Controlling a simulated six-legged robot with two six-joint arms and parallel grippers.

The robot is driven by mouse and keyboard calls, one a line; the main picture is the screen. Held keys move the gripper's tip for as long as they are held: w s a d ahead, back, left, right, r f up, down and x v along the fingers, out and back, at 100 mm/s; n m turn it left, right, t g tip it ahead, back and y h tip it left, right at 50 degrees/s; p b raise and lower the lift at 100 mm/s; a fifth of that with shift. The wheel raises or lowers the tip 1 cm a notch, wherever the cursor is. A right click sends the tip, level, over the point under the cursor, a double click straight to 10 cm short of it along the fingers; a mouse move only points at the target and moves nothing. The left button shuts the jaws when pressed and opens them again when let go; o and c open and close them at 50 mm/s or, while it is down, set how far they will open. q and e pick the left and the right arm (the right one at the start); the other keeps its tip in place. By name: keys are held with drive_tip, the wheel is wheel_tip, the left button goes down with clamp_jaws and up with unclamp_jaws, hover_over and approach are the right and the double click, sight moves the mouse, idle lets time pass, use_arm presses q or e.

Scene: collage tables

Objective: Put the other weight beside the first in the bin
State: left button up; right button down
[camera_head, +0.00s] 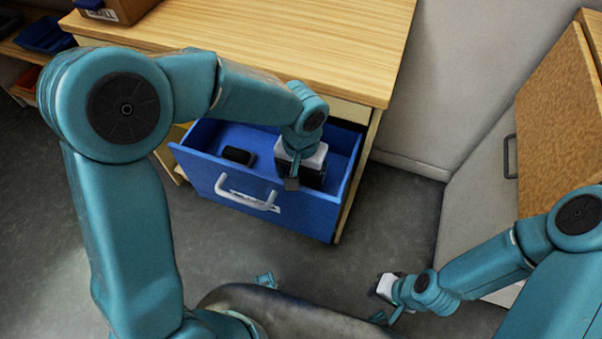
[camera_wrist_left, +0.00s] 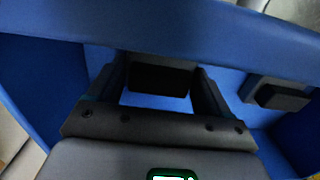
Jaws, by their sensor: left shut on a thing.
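The blue bin (camera_head: 285,215) is an open drawer-like box with a white handle, under the wooden table. One black weight (camera_head: 238,155) lies inside it at the left; it also shows at the right in the left wrist view (camera_wrist_left: 282,97). My left gripper (camera_head: 305,178) reaches down into the right part of the bin. In the left wrist view its fingers are shut on the other black weight (camera_wrist_left: 160,79), apart from the first one. Whether the held weight touches the bin floor is unclear. My right gripper (camera_head: 384,286) is low over the floor, its fingers unclear.
The wooden table top (camera_head: 330,40) overhangs the back of the bin. A brown box (camera_head: 118,8) stands on it at the upper left. A wooden cabinet (camera_head: 555,120) with a dark handle stands at the right. Grey floor is clear around the bin's front.

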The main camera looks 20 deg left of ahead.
sight(301, 174)
use_arm(q)
drive_tip(key=shift+r, duration=0.1)
drive_tip(key=o, duration=1.1)
drive_tip(key=shift+f, duration=0.25)
drive_tip(key=o, duration=0.3)
drive_tip(key=shift+r, duration=0.25)
wheel_tip(301, 174, up, 12)
drive_tip(key=p, duration=0.3)
drive_tip(key=shift+s, duration=0.1)
